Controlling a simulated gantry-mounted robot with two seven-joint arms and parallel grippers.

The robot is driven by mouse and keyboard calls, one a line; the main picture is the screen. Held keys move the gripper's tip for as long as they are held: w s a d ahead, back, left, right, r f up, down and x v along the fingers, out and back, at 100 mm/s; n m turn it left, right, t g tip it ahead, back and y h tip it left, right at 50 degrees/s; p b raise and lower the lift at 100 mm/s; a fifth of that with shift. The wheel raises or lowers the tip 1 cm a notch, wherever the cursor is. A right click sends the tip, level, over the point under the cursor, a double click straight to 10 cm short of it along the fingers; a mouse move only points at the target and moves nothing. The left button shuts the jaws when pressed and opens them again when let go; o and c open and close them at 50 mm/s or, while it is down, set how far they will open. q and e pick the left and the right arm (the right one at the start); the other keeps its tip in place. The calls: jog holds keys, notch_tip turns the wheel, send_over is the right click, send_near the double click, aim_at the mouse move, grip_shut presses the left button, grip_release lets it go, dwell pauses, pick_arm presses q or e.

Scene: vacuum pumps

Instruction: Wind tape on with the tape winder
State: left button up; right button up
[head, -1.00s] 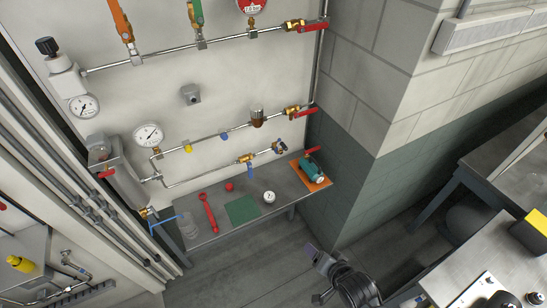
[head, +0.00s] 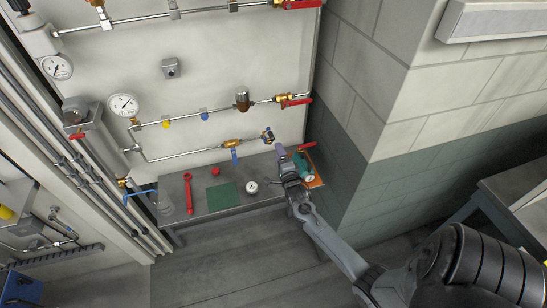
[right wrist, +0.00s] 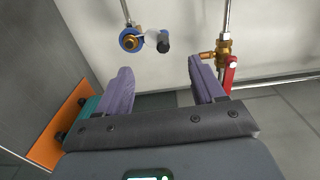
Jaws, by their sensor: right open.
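A teal tool with a red handle, which I take to be the tape winder (head: 300,161), sits on an orange board (head: 316,181) at the right end of the narrow bench. My right gripper (head: 289,157) is open beside it, just to its left in the head view. In the right wrist view the two purple fingers (right wrist: 160,82) are spread with nothing between them. There, part of the teal tool (right wrist: 90,106) shows outside the left finger. An open pipe end with a blue ring (right wrist: 131,40) is beyond the fingers; it also shows in the head view (head: 267,136). My left gripper is not in view.
On the bench (head: 222,178) lie a red wrench (head: 188,194), a red ball (head: 215,171), a green mat (head: 222,197), and a small gauge (head: 251,187). Brass-fitted pipes run above. A green-grey wall (head: 345,185) closes the right side.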

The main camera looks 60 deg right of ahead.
aim_at(272, 140)
jog(key=b+x, duration=0.6)
jog(key=x, duration=0.3)
jog(key=shift+a+r+b, duration=0.1)
jog(key=shift+b, duration=0.25)
jog(key=shift+w+d+r, duration=0.15)
jog(key=shift+w+d, duration=0.1)
jog(key=shift+w, duration=0.05)
jog(key=shift+c, duration=0.3)
jog(key=shift+r, duration=0.1)
jog(key=shift+c, duration=1.1)
jog(key=shift+a, duration=0.1)
jog(key=c, duration=0.5)
grip_shut()
